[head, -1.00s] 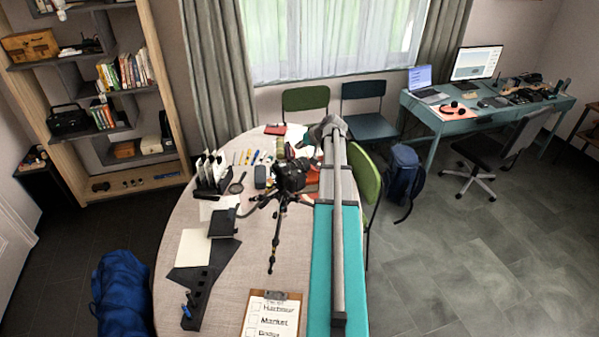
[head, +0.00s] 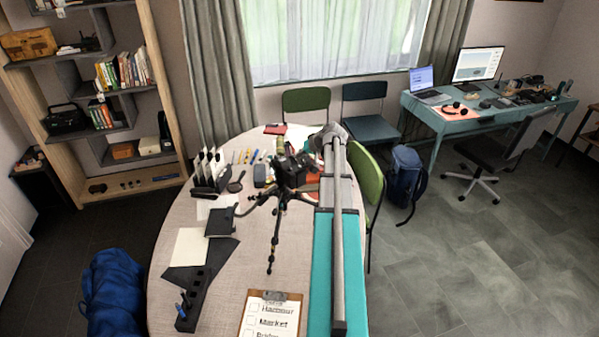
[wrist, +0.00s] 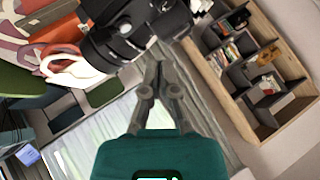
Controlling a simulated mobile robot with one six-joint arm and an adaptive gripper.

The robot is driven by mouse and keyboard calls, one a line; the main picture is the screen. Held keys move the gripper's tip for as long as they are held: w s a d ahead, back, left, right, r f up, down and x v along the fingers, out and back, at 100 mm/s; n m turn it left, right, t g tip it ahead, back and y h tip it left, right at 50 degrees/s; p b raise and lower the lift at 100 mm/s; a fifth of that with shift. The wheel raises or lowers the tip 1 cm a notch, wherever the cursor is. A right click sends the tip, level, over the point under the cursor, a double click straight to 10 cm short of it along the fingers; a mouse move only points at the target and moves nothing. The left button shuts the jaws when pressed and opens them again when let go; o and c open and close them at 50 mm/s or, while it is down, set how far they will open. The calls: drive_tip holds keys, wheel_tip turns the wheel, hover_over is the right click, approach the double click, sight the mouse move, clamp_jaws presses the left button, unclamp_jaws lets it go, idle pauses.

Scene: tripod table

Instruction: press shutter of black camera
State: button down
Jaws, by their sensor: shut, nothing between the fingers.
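The black camera (head: 290,174) stands on a black tripod (head: 275,235) on the oval table. In the wrist view the black camera (wrist: 135,28) fills the upper middle, with round dials or rings on its body. My gripper (wrist: 160,68) is shut and empty, its fingertips close beside the camera body. Whether the tips touch it I cannot tell. The shutter button cannot be made out clearly. In the head view my gripper is small and dark against the camera, and its fingers are hard to separate from it.
A blue backpack (head: 405,175) is on the floor beyond.

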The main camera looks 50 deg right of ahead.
sight(301, 167)
drive_tip(key=shift+f+b, duration=0.9)
drive_tip(key=shift+f, duration=0.35)
drive_tip(key=shift+s+f+b, duration=0.1)
drive_tip(key=shift+f+b, duration=0.6)
drive_tip(key=shift+b, duration=0.05)
idle(1.4)
drive_tip(key=shift+r, duration=0.15)
drive_tip(key=shift+r+p, duration=0.6)
drive_tip(key=shift+p, duration=0.15)
drive_tip(key=shift+r, duration=0.1)
drive_tip(key=shift+r+p, duration=2.45)
drive_tip(key=shift+p, duration=0.1)
drive_tip(key=shift+f, duration=0.1)
